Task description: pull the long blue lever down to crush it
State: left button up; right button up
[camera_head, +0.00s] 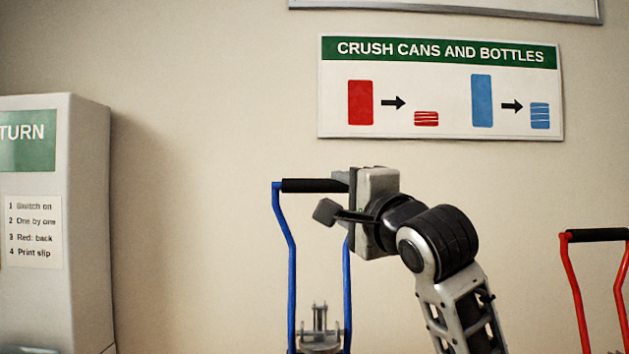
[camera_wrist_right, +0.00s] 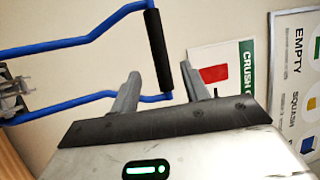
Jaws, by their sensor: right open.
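The long blue lever (camera_head: 292,250) stands upright, a tall blue frame with a black grip (camera_head: 310,186) across its top. It also shows in the right wrist view (camera_wrist_right: 70,42), its black grip (camera_wrist_right: 157,50) reaching in between my fingers. My right gripper (camera_head: 342,184) is at the right end of the grip, its fingers (camera_wrist_right: 165,85) open and apart on either side of it. I cannot tell whether they touch it. The gripper hides the grip's right end in the head view. A grey metal part (camera_head: 320,330) shows low between the lever's side bars. My left gripper is not in view.
A shorter-looking red lever (camera_head: 573,290) with a black grip stands at the right. A grey return machine (camera_head: 85,220) stands at the left. A crushing sign (camera_head: 440,100) hangs on the wall behind. The wall between machine and blue lever is bare.

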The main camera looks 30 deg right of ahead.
aim_at(322, 186)
jog(key=w+p, duration=0.1)
jog(key=w, duration=0.2)
jog(key=w+r+p, duration=0.1)
jog(key=w, duration=0.2)
jog(key=w+r+p, duration=0.1)
jog(key=w, duration=0.2)
jog(key=shift+w+d, duration=0.25)
jog(key=shift+w, duration=0.65)
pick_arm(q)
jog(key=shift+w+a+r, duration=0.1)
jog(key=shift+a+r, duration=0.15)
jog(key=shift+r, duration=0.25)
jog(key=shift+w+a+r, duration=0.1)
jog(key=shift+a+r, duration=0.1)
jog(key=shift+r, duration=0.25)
pick_arm(e)
grip_shut()
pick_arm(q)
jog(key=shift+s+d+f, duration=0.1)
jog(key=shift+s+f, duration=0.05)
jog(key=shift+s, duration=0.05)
pick_arm(e)
jog(key=shift+f, duration=0.1)
